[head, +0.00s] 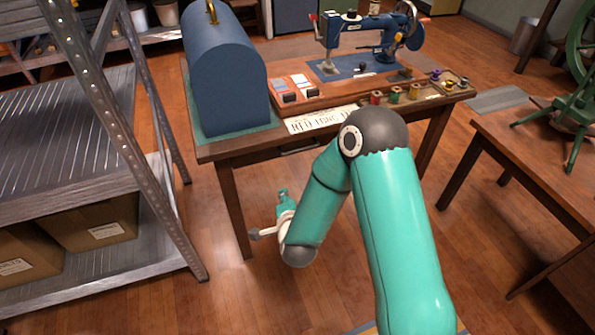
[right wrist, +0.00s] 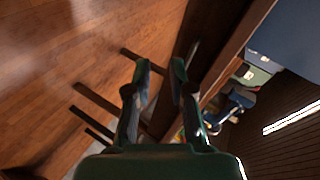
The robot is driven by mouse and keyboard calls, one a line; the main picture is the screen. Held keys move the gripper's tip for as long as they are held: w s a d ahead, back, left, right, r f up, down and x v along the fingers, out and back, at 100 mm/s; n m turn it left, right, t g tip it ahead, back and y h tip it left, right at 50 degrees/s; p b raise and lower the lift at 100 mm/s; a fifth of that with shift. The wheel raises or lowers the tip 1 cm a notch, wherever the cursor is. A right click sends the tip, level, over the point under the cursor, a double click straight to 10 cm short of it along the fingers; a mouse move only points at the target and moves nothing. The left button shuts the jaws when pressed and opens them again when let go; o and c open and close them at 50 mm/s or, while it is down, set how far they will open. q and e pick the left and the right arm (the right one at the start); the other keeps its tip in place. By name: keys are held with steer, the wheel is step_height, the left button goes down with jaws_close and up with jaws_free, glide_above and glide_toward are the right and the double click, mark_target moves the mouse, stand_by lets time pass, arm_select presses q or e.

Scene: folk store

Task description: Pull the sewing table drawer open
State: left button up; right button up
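The wooden sewing table (head: 222,152) stands ahead in the head view. A dark drawer handle (head: 300,150) shows faintly on its front, below the tabletop edge; my right arm covers the front to the right of it. The drawer looks closed. My right gripper (head: 282,193) is small in the head view, below and in front of the handle and apart from it. In the right wrist view my right gripper (right wrist: 161,70) has its fingers spread with nothing between them. Dark wood lies beyond the fingertips. I cannot make out the handle there. My left gripper is not in view.
On the table are a blue domed case (head: 228,75), a sewing machine (head: 365,45), a letter-marked strip (head: 315,120) and thread spools (head: 395,95). A metal shelf (head: 150,130) stands close on the left, another wooden table (head: 545,160) on the right. Floor between is open.

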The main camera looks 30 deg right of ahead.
mark_target(300, 149)
steer(key=w+d+m+h+b, duration=0.1)
steer(key=w+d, duration=0.3)
steer(key=w+d+m+t+h+b, duration=0.1)
steer(key=w+d+m, duration=0.1)
steer(key=w+d, duration=0.3)
steer(key=w+d+m+h+b, duration=0.1)
steer(key=w+d+m+h, duration=0.1)
steer(key=w+d, duration=0.3)
steer(key=shift+d+f, duration=0.1)
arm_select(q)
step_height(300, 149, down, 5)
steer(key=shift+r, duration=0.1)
arm_select(e)
jaws_close()
